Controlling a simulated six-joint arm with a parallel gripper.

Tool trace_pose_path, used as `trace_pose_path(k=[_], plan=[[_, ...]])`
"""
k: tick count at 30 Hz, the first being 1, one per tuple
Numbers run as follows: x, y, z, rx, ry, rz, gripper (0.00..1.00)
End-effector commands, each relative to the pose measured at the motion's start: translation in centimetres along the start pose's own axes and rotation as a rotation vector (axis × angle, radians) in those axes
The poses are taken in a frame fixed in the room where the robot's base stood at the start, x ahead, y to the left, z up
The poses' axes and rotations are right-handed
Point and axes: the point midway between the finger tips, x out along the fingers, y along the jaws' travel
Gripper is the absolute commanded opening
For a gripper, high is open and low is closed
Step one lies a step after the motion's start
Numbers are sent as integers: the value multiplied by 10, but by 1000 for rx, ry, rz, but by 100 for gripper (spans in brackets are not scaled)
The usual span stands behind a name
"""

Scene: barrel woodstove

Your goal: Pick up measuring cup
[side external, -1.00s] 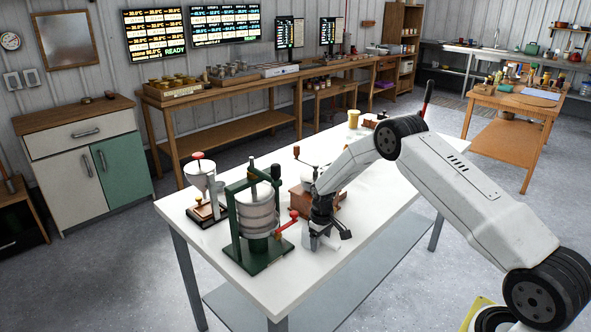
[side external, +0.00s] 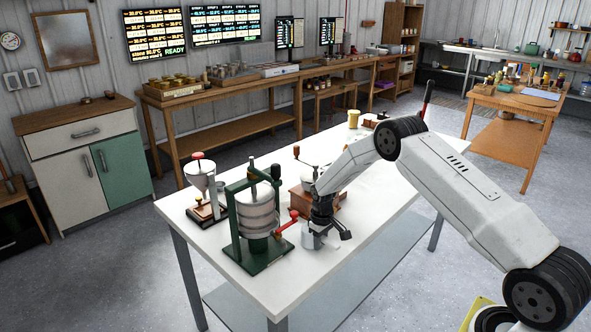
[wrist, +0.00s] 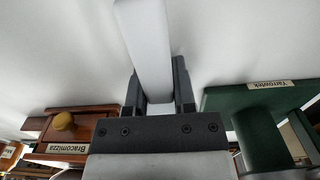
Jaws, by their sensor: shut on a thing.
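The measuring cup (side external: 311,241) is a small pale grey vessel, low at the front of the white table, right of the green press. My gripper (side external: 327,230) reaches down at its right side and partly hides it. In the wrist view my gripper (wrist: 156,88) is shut on a long pale piece (wrist: 147,45) of the cup, which runs up and away between the two dark fingers. I cannot tell whether the cup touches the table.
The green press (side external: 258,215) with a red handle stands close left of my gripper. A wooden grinder (side external: 300,197) sits just behind it. A white-hopper device (side external: 203,185) stands at the table's left end. The white table (side external: 375,190) is clear to the right.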

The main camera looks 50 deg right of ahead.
Motion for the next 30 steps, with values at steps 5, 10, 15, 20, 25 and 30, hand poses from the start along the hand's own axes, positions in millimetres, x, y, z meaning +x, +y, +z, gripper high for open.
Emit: trace_pose_path(k=[5, 10, 15, 20, 25, 30], plan=[[-1, 0, 0, 0, 1, 0, 0], [-7, 0, -1, 0, 1, 0, 0], [-20, 0, -1, 0, 1, 0, 0], [-37, -1, 4, 0, 0, 0, 0], [-54, -4, 18, 0, 0, 0, 0], [-74, -8, 34, 0, 2, 1, 0]])
